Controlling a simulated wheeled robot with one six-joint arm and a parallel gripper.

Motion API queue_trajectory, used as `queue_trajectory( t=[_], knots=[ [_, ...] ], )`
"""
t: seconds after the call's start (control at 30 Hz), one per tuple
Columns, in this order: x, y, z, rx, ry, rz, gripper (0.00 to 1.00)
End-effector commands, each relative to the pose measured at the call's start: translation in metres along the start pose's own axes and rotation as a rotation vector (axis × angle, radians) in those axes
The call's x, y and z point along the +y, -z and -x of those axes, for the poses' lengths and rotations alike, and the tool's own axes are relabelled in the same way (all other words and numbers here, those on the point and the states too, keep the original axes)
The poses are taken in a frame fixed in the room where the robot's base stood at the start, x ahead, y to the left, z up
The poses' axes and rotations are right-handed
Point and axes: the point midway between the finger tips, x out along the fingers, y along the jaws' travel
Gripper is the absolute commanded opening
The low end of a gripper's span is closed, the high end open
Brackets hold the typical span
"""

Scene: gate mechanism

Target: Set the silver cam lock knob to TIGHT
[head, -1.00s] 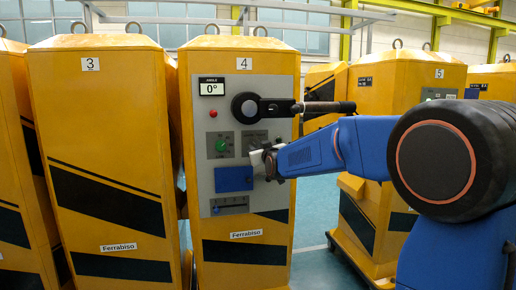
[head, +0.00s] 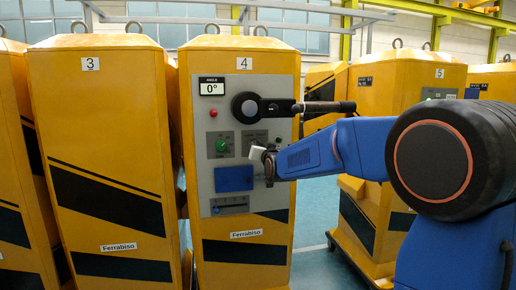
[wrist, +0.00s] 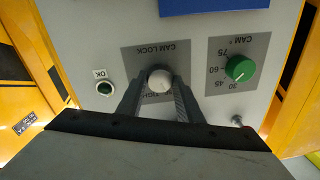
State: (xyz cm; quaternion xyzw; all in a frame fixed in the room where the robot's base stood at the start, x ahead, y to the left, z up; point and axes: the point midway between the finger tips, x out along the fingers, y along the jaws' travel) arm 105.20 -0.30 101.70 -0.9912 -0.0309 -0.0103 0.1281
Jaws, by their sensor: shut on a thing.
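The silver cam lock knob (wrist: 159,80) shows in the wrist view, between the two fingers of my gripper (wrist: 159,88). My gripper is shut on it. The CAM LOCK plate (wrist: 176,49) appears upside down around the knob. Letters of a second label show partly beneath the knob and fingers; which setting the knob points at cannot be told. In the head view my gripper (head: 267,160) is at the right side of the grey panel (head: 282,95) on cabinet 4, and it hides the knob.
A green CAM dial (wrist: 240,68) and a green OK button (wrist: 105,88) flank the knob. A blue plate (head: 234,179) is low on the panel. Above my gripper, a black crank handle (head: 325,107) sticks out to the right. The display (head: 212,88) reads 0°.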

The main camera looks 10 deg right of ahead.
Motion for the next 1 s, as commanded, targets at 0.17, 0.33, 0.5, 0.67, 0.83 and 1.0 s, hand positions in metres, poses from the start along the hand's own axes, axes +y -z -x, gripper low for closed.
queue_trajectory(
  t=[0.17, 0.33, 0.5, 0.67, 0.83, 1.0],
  knots=[
    [-0.0007, -0.0004, 0.0000, 0.011, -0.002, -0.168, 0.10],
    [-0.0012, -0.0007, 0.0000, 0.021, -0.003, -0.328, 0.10],
    [-0.0014, -0.0011, -0.0001, 0.031, -0.006, -0.491, 0.10],
    [-0.0015, -0.0011, -0.0001, 0.041, -0.008, -0.643, 0.10],
    [-0.0016, -0.0012, -0.0001, 0.051, -0.011, -0.795, 0.10],
    [-0.0020, -0.0014, -0.0001, 0.059, -0.013, -0.925, 0.10]
  ],
)
